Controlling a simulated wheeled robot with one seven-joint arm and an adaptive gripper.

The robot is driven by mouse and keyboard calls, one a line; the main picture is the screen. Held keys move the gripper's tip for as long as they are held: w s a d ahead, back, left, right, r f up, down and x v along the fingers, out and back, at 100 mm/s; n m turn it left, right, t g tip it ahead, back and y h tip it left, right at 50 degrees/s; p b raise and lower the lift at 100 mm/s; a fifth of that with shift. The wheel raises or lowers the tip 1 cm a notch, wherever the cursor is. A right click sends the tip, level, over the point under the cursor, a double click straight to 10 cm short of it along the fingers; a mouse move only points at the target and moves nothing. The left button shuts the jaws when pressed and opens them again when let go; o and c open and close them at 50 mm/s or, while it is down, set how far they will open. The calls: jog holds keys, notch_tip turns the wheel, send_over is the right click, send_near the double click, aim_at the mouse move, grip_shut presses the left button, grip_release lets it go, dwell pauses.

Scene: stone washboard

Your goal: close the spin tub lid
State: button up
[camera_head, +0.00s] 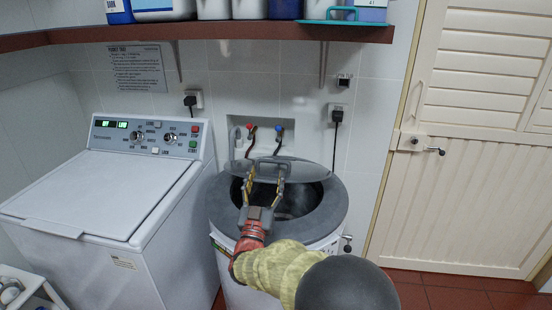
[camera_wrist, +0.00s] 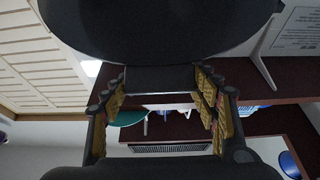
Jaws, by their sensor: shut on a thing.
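The spin tub (camera_head: 333,208) is a round machine with a dark grey top rim, standing right of the washing machine. Its grey round lid (camera_head: 305,171) is raised and tilted at the back, leaving the dark opening (camera_head: 297,200) uncovered. My gripper (camera_head: 267,175) reaches over the opening from the front. Its two fingers are well apart and sit at the ends of the lid's handle (camera_head: 270,164), gripping it. In the wrist view the fingers (camera_wrist: 162,95) flank a dark bar, and a large dark rounded shape fills the top; the exact finger contact is partly hidden.
A washing machine (camera_head: 95,190) with its lid shut stands close on the left. Two hoses (camera_head: 279,142) hang from wall taps behind the tub. A brown shelf (camera_head: 230,31) with containers runs above. A cream louvred door (camera_head: 450,200) is on the right, with bare floor before it.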

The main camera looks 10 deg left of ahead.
jog(key=s+f, duration=0.1)
jog(key=f, duration=0.3)
jog(key=s+f, duration=0.1)
jog(key=f, duration=0.3)
jog(key=s+f, duration=0.1)
jog(key=f, duration=0.3)
jog(key=shift+c, duration=0.2)
jog(key=o, duration=1.7)
jog(key=shift+r, duration=0.1)
jog(key=shift+o, duration=0.3)
jog(key=shift+s, duration=0.1)
jog(key=v, duration=1.2)
